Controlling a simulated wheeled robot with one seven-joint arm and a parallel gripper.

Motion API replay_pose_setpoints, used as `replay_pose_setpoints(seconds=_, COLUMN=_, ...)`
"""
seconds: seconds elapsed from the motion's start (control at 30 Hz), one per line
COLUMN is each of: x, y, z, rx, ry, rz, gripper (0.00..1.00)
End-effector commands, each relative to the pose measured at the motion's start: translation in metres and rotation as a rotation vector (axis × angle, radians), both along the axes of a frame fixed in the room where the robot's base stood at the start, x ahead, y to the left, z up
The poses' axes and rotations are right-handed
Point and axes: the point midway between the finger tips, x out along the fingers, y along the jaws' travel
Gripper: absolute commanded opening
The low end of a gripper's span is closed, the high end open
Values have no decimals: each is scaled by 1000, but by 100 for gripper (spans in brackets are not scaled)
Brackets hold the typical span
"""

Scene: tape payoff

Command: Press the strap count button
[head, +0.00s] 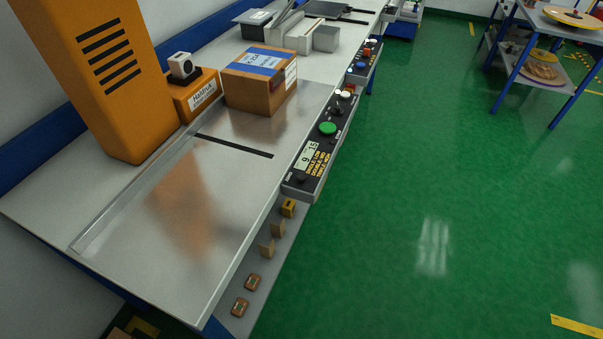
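A dark control panel (311,182) runs along the front edge of the steel worktable. It carries a small display (307,156) that seems to read 9 and 15, with yellow lettering beside it. A round green button (327,129) stands out on the panel. Beyond it are a black knob (337,110) and a white button (345,94). A small dark knob or button (301,179) is at the panel's near end. The labels are too small to tell which one is the strap count button. My gripper is not in view.
A taped cardboard box (254,95) sits on the worktable (235,190) behind the panel. A tall orange machine (105,70) stands at left. A second panel (360,74) with coloured buttons lies farther back. Small items rest on a lower shelf (262,262). The green floor (450,180) is clear.

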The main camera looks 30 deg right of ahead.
Motion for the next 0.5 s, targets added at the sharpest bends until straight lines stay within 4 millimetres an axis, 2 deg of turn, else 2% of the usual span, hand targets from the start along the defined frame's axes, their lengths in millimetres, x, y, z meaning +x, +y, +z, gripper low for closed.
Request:
replay_pose_setpoints(seconds=0.07, x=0, y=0, z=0, rx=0, ry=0, rz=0, gripper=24)
replay_pose_setpoints(seconds=0.3, x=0, y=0, z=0, rx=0, ry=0, rz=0, gripper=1)
replay_pose_setpoints(seconds=0.5, x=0, y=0, z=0, rx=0, ry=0, rz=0, gripper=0)
